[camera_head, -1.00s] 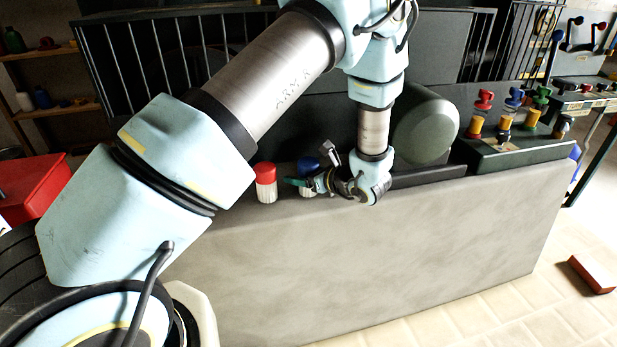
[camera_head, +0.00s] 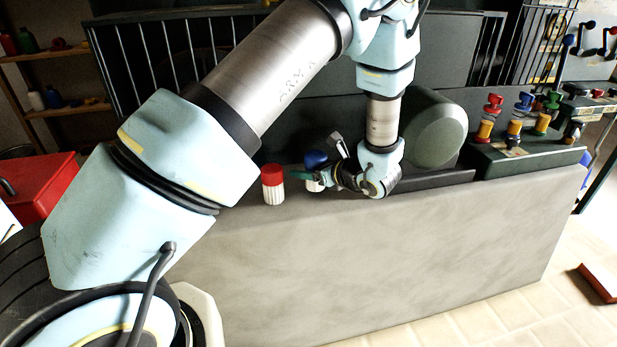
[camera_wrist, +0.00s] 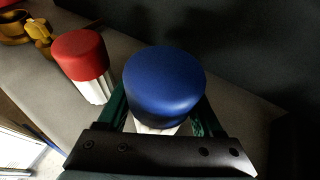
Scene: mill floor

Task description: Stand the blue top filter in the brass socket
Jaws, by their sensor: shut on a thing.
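The blue top filter (camera_head: 316,159) has a blue cap over a white body. It also shows close up in the wrist view (camera_wrist: 165,82), upright between my gripper's two green fingers. My gripper (camera_head: 308,178) is shut on its white body, just under the cap, at the bench's front edge. The fingers also show in the wrist view (camera_wrist: 160,118). Brass-coloured pieces (camera_wrist: 38,32) stand at the upper left of the wrist view. I cannot tell which of them is the brass socket. In the head view my arm hides that part of the bench.
A red-capped filter (camera_head: 273,184) stands upright just left of the blue one, also in the wrist view (camera_wrist: 80,58). A dark green cylinder (camera_head: 436,128) lies right of my wrist. Coloured valves (camera_head: 522,115) stand further right. A red box (camera_head: 40,190) is at far left.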

